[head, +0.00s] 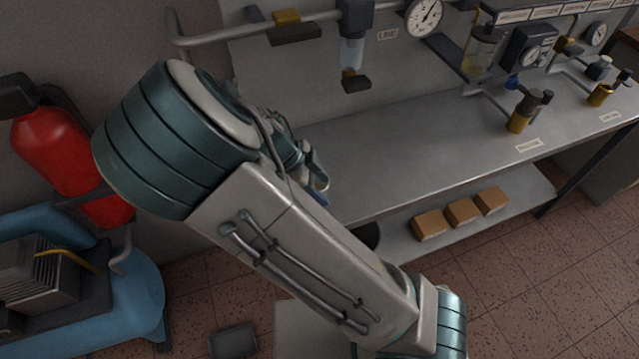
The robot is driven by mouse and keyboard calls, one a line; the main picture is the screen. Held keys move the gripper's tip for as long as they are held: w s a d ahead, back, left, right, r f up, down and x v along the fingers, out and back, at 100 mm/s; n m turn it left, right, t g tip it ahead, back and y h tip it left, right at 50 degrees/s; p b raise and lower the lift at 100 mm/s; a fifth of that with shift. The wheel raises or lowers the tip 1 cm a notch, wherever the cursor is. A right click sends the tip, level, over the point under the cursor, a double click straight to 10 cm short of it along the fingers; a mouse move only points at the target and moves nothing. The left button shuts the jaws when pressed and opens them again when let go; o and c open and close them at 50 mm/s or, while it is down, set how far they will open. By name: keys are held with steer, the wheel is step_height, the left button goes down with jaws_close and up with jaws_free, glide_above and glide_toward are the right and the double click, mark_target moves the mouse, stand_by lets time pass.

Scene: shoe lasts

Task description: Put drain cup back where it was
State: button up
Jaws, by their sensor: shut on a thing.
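My gripper (317,180) shows only in part past the edge of my arm, above the front of the metal bench (420,135). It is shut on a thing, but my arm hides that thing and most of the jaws. I cannot make out a drain cup for certain.
A pressure gauge (424,17), a second bowl (481,52) and brass valves (519,112) stand along the back and right. Several small boxes (462,212) sit on the lower shelf. A red cylinder (58,150) and blue tank (130,295) are left. The bench middle looks clear.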

steer(key=shift+f, duration=0.15)
steer(key=o, duration=1.1)
